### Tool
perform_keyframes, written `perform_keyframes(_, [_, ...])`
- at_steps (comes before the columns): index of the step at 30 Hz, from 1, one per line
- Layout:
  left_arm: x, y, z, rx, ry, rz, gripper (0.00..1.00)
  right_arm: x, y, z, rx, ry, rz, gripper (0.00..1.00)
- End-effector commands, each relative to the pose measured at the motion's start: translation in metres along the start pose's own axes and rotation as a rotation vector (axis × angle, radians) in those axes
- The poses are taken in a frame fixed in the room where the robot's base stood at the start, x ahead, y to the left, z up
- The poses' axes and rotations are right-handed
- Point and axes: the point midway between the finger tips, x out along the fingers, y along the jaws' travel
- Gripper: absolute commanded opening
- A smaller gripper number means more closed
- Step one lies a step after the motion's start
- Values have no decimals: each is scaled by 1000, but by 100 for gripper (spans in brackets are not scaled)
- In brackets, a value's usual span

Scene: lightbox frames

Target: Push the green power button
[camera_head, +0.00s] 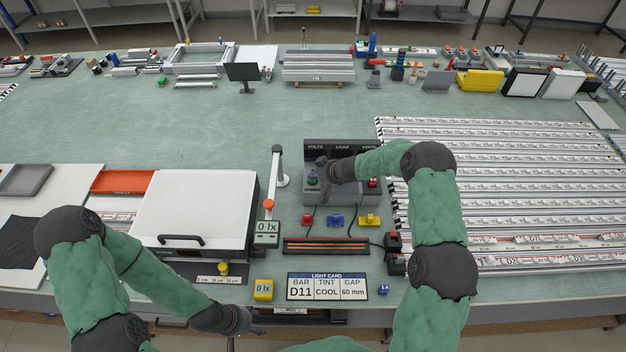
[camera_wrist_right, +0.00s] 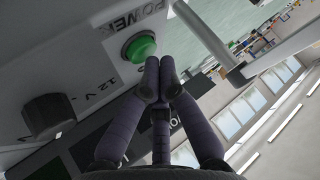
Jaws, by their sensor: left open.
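The green power button (camera_head: 312,181) is on the left of the front of a grey power supply box (camera_head: 345,199). In the right wrist view the round green button (camera_wrist_right: 140,47) sits below the word POWER, near a black knob (camera_wrist_right: 48,115). My right gripper (camera_head: 322,174) is at the button in the head view. In the wrist view its two dark fingers (camera_wrist_right: 160,78) are together and empty, with the tips right beside the button. I cannot tell whether they touch it. My left gripper (camera_head: 248,322) is low at the table's front edge, away from the box; its fingers are hard to make out.
A white lightbox (camera_head: 195,212) stands left of the power supply, with a lamp post (camera_head: 279,168) between them. Red, blue (camera_head: 335,221) and yellow connectors lie in front of the supply. Long metal rails (camera_head: 500,180) fill the right.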

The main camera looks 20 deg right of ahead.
Motion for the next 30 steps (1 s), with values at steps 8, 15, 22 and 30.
perform_keyframes(8, [0,0,0,0,0,0,58,0,0,0,0,0,0,0])
perform_keyframes(15, [7,-2,0,0,0,0,58,3,1,2,-1,0,0,0])
perform_keyframes(22, [16,-6,-1,0,0,0,58,6,2,6,-1,0,0,0])
perform_keyframes(30, [19,-7,-1,0,0,0,58,6,2,7,1,-2,0,0])
